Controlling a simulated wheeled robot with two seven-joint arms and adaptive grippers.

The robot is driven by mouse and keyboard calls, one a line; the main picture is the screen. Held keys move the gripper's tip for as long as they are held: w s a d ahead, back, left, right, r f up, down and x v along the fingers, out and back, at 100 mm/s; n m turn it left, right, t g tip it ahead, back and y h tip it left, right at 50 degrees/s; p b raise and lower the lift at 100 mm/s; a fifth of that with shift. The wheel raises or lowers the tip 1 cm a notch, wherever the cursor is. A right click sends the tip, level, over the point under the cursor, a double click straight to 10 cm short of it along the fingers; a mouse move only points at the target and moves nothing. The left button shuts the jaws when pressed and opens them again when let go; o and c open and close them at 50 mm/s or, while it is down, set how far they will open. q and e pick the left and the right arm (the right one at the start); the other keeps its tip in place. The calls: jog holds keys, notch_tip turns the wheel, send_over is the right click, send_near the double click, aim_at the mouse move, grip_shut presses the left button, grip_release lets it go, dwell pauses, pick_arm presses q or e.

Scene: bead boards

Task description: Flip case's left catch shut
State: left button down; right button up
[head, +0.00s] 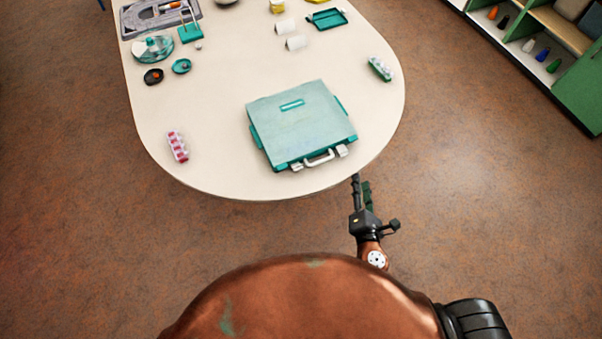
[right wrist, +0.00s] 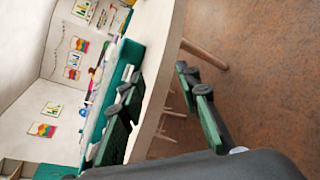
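The case (head: 300,122) lies on the table near its front edge, with its pale teal lid down and a white handle (head: 319,159) facing me. The left catch (head: 296,167) is a small whitish piece left of the handle; it is too small to tell whether it is flipped up or shut. The right catch (head: 342,150) sits right of the handle. My right gripper (head: 361,181) is off the table's front edge, right of the case and apart from it. In the right wrist view its fingers (right wrist: 160,98) are spread and empty. My left gripper is out of view.
The white table (head: 220,120) has a rounded front edge. A pink-and-white bead holder (head: 177,147) lies left of the case, and a green-and-white one (head: 380,69) lies at the right edge. Small containers and a grey tray (head: 160,17) stand farther back. A green shelf (head: 578,95) stands at far right.

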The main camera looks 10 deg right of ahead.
jog(key=a+r+n+t+y, duration=0.2)
jog(key=a+r+n+y, duration=0.15)
jog(key=a+n, duration=0.5)
jog(key=n+y, duration=0.4)
jog(key=n, duration=0.2)
send_near(298, 169)
jog(key=x, duration=0.6)
jog(key=shift+w+f, duration=0.2)
jog(key=shift+w, duration=0.05)
jog(key=shift+w+a, duration=0.15)
jog(key=shift+w, duration=0.55)
jog(key=shift+c, duration=0.2)
grip_shut()
